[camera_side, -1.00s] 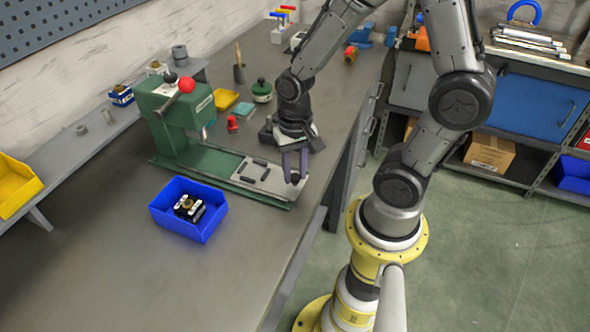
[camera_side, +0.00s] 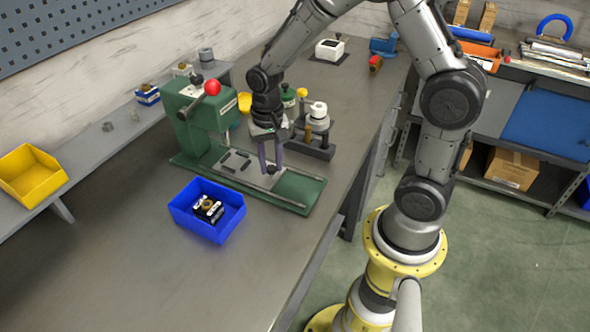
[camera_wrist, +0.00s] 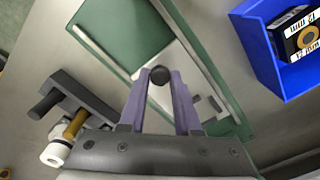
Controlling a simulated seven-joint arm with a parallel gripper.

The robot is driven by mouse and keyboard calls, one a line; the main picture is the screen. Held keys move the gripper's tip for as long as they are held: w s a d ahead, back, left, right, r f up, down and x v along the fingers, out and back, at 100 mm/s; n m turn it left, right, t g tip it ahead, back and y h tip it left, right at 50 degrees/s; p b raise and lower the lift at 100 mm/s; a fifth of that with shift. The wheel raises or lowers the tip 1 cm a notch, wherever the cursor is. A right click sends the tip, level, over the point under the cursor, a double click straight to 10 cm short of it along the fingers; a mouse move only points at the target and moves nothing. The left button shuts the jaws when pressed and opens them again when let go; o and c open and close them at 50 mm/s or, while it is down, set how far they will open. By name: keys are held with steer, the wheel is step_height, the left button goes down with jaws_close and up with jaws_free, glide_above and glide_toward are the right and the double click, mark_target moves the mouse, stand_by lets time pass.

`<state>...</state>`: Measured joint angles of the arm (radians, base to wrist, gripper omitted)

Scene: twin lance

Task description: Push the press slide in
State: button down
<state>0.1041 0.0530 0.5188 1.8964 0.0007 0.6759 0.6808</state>
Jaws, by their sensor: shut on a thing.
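The green press (camera_side: 195,125) stands at the back left of the bench, with a red ball (camera_side: 212,88) on its lever. Its grey slide (camera_side: 248,174) lies flat on the green base, with its inner end near the press head. A bare stretch of base (camera_side: 302,191) shows beyond the slide's outer end. My gripper (camera_side: 270,170) points down at that outer end. In the wrist view my gripper's purple fingers are shut on the slide's dark round knob (camera_wrist: 160,75). The fingers hide part of the slide.
A blue bin (camera_side: 225,229) holding a dark labelled part (camera_side: 207,209) stands in front of the base. A dark fixture with a white cap (camera_side: 318,110) stands close to the right of my gripper. A yellow bin (camera_side: 30,175) is at the far left. The front bench is clear.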

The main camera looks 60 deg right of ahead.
steer(key=shift+w+r, duration=0.15)
steer(key=shift+w, duration=1.1)
steer(key=c, duration=0.6)
jaws_free()
steer(key=shift+s, duration=0.1)
step_height(320, 180, up, 14)
